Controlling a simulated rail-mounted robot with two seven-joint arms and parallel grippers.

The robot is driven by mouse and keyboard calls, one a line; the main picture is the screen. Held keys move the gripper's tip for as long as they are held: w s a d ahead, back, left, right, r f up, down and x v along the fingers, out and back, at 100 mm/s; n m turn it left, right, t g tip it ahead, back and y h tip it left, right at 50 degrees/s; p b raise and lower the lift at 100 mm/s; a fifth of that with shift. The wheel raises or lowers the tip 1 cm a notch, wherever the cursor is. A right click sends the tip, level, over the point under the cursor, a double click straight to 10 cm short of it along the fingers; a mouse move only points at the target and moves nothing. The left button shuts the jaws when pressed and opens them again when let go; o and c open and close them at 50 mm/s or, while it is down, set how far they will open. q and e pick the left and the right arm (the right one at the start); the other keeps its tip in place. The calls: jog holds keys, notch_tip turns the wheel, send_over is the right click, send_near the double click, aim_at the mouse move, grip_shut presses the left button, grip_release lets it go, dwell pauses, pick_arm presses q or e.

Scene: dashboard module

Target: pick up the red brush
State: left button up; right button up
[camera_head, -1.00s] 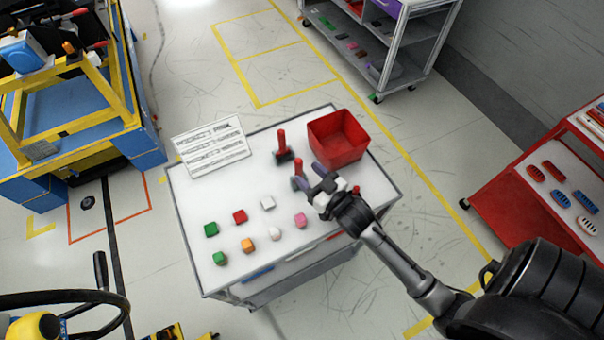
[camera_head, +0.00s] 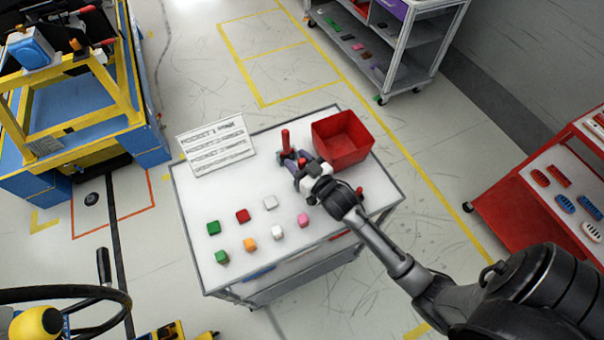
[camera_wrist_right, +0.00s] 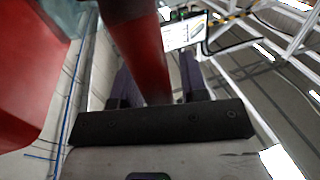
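The red brush has an upright red handle (camera_head: 285,139) and stands on the white table's far part, left of the red bin. Its dark base is largely hidden behind my right gripper (camera_head: 296,159) in the head view. In the right wrist view the red handle (camera_wrist_right: 143,55) runs between the two dark purple fingers (camera_wrist_right: 157,80), with a gap visible on the right side. The right gripper is open around the handle and does not appear clamped on it. My left gripper is not in view.
The red bin (camera_head: 341,140) stands close to the gripper's right; it fills the left of the wrist view (camera_wrist_right: 30,70). A white printed board (camera_head: 216,146) is at the left. Several small coloured blocks, including a green one (camera_head: 213,228), lie in front.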

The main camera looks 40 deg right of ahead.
grip_shut()
jog(key=shift+r, duration=0.15)
